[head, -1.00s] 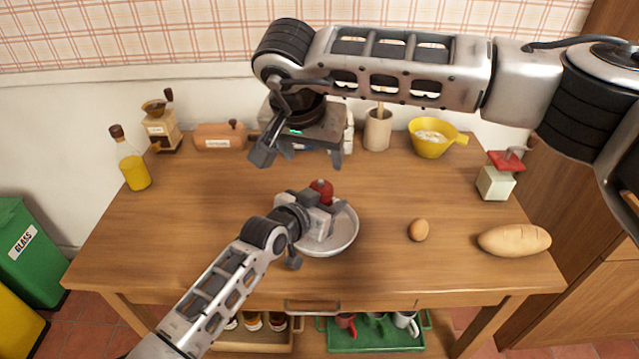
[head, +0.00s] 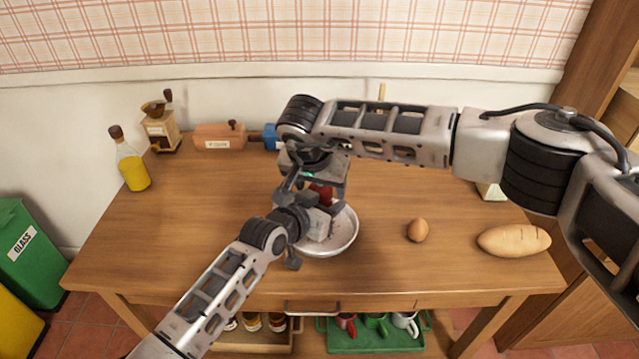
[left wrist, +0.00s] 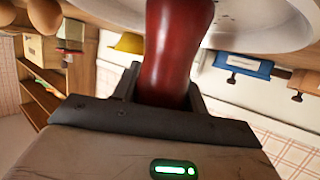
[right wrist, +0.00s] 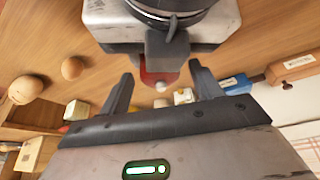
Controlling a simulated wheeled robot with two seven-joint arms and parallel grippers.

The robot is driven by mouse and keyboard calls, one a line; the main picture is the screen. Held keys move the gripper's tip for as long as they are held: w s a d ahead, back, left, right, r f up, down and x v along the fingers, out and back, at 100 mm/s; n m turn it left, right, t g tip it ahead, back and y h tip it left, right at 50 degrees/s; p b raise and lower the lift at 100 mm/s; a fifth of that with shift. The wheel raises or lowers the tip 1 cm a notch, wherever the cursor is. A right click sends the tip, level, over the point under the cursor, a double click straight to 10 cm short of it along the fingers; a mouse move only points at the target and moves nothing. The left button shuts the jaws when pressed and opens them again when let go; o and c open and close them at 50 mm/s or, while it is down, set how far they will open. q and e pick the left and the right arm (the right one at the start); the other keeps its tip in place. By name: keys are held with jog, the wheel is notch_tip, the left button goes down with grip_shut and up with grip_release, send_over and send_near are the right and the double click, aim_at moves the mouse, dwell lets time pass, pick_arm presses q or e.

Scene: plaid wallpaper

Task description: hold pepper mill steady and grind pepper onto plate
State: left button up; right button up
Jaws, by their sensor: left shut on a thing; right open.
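The red pepper mill (head: 321,194) stands over the white plate (head: 345,240) in the head view, mostly hidden by my grippers. My left gripper (left wrist: 165,95) is shut on the red mill body (left wrist: 172,50), with the plate's rim (left wrist: 270,22) close by in the left wrist view. My right gripper (right wrist: 160,90) is open, with its fingers apart on either side of the mill's top. In the right wrist view the red mill top (right wrist: 160,76) with a pale knob lies between and just beyond the fingertips. In the head view my right gripper (head: 314,190) is just above my left one.
An egg (head: 417,230) and a bread loaf (head: 514,241) lie right of the plate. An oil bottle (head: 132,165), a coffee grinder (head: 160,130) and an orange-brown box (head: 218,137) stand at the back left. The table's left front is clear.

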jog(key=c, duration=1)
jog(key=shift+m, duration=0.3)
jog(key=shift+a+m+g+h, duration=0.1)
jog(key=shift+m+g+h, duration=0.3)
jog(key=shift+m, duration=0.95)
jog(key=shift+a+m+g+h, duration=0.15)
jog(key=shift+m+h, duration=0.45)
jog(key=shift+m, duration=0.75)
jog(key=shift+d, duration=0.1)
jog(key=shift+g, duration=0.25)
jog(key=o, duration=1)
jog(key=v, duration=1.2)
jog(key=shift+o, duration=0.2)
